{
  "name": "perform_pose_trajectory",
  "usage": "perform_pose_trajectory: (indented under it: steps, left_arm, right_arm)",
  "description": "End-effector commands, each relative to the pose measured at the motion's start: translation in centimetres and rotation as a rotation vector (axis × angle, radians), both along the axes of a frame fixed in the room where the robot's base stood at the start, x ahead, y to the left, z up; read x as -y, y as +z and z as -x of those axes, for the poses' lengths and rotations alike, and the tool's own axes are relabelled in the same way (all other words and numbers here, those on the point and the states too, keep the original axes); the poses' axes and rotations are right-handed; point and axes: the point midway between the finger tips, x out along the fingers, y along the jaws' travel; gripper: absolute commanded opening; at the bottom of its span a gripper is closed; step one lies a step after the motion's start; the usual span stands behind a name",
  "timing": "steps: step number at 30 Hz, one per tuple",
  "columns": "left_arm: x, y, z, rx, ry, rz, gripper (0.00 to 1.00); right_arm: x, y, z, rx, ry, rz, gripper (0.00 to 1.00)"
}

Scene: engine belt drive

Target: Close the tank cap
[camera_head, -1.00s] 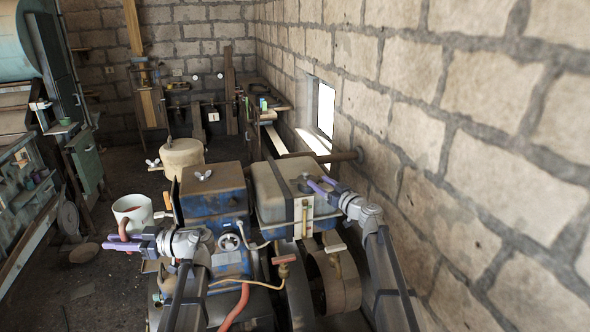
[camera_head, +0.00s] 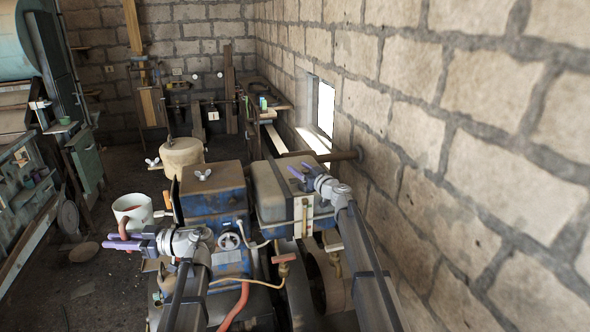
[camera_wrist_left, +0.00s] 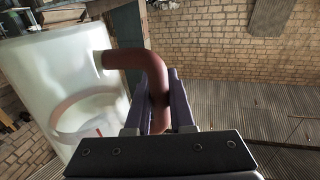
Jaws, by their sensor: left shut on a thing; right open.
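The tank (camera_head: 268,188) is a grey box-shaped container with a blue lower part, near the wall. I cannot clearly make out its cap; my right gripper and arm cover part of the tank's top. My right gripper (camera_head: 297,176) is open just above the tank's right side, with nothing seen between its fingers. My left gripper (camera_head: 118,241) is shut on the red-brown handle of a white pot (camera_head: 130,207). In the left wrist view the fingers (camera_wrist_left: 162,103) flank the curved handle (camera_wrist_left: 148,62), and the pot (camera_wrist_left: 60,70) hangs to the left.
A blue engine block (camera_head: 213,188) with a wing nut on top stands left of the tank. A beige cylindrical can (camera_head: 182,158) stands behind it. The stone wall (camera_head: 440,130) is close on the right. Open floor (camera_head: 90,285) lies at left.

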Motion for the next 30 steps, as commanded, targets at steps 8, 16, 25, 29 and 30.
perform_pose_trajectory:
  steps: [8,16,25,29,30]
  left_arm:
    - [0.0,0.01,0.0,0.0,0.0,0.0,0.0]
    - [0.0,0.01,0.0,0.0,0.0,0.0,0.0]
    - [0.0,0.01,0.0,0.0,0.0,0.0,0.0]
    - [0.0,0.01,0.0,0.0,0.0,0.0,0.0]
    - [0.0,0.01,0.0,0.0,0.0,0.0,0.0]
  right_arm:
    - [0.02,0.0,0.05,0.0,0.0,0.0,0.53]
    - [0.03,0.0,0.05,0.0,0.0,0.0,0.23]
    - [0.04,0.01,0.06,0.0,0.0,0.0,0.0]
    - [0.04,0.01,0.06,0.0,0.0,0.0,0.0]
    - [0.04,0.01,0.06,0.0,0.0,0.0,0.0]
